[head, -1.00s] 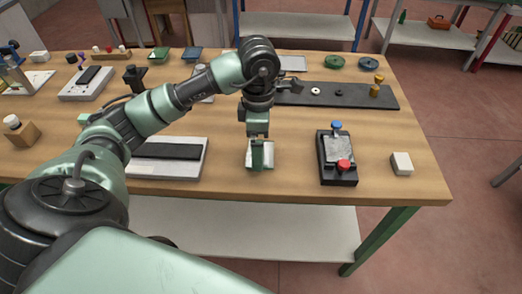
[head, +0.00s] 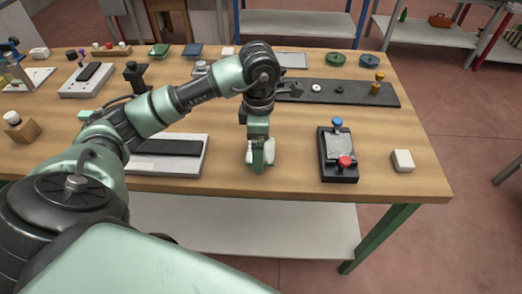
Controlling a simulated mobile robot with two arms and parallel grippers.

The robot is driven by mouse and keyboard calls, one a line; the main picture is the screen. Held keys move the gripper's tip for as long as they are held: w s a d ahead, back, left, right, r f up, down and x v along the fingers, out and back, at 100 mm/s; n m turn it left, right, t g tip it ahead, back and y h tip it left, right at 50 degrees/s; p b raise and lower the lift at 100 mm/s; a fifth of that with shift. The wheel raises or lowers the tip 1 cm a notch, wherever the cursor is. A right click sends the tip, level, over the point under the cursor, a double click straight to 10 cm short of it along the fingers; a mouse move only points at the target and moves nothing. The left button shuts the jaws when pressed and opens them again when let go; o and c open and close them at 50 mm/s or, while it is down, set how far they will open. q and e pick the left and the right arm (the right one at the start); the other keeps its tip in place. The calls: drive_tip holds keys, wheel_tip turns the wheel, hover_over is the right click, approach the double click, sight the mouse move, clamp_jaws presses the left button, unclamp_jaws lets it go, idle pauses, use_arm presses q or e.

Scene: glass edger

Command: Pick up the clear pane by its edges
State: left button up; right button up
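My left gripper (head: 258,164) points straight down near the front edge of the wooden bench, right of a white block with a black pad. A small pale, whitish piece (head: 270,151) shows at both sides of the fingers; it may be the clear pane, but the fingers cover its middle. Whether the fingers are closed on it, and whether it touches the bench, I cannot tell. My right gripper is not in view.
A dark fixture (head: 325,172) with blue and red knobs stands to the right, with a white block (head: 402,161) beyond it. The white block with a black pad (head: 192,169) lies to the left. A long dark strip (head: 345,93) lies behind. Bare bench (head: 295,135) separates gripper and fixture.

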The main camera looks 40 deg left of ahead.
use_arm(q)
drive_tip(key=shift+c, duration=0.3)
drive_tip(key=c, duration=1.3)
